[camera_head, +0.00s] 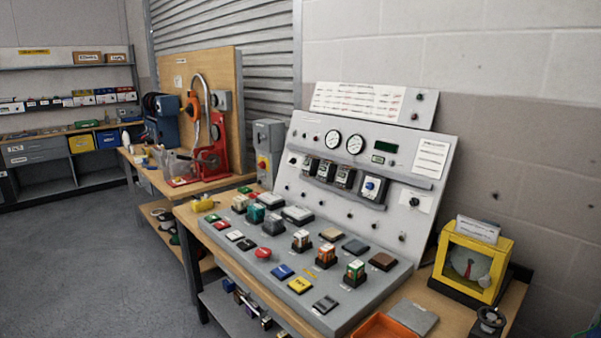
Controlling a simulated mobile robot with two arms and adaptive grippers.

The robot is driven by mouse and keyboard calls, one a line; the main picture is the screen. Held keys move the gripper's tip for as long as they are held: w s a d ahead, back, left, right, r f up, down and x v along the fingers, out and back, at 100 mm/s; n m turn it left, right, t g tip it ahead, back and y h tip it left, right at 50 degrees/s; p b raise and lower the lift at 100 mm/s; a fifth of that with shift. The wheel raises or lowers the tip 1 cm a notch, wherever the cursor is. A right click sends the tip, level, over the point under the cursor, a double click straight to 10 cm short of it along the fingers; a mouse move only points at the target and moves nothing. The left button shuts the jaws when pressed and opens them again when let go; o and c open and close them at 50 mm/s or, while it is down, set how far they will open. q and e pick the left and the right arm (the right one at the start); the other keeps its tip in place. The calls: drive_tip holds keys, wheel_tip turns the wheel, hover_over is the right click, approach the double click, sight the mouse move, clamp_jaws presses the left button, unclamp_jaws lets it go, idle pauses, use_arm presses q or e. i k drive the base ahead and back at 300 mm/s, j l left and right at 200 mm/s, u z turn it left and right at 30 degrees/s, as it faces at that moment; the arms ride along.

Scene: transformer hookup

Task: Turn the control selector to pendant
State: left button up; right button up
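A grey control console (345,325) with a sloped panel stands on a wooden bench. A module with a blue round knob (370,185) sits at the right end of the panel's rail. A small black knob on a white plate (413,202) is to its right. I cannot tell which of these is the control selector, and the labels and pointer positions are too small to read. Neither of my grippers is in view.
Several coloured buttons and blocks, including a red mushroom button (263,254), cover the console's lower deck. A yellow-framed box (472,262) stands to the right, and an orange tray (385,327) is in front. Open floor (90,260) lies to the left.

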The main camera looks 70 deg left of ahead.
sight(414, 202)
drive_tip(key=u, duration=2)
drive_tip(key=i, duration=0.1)
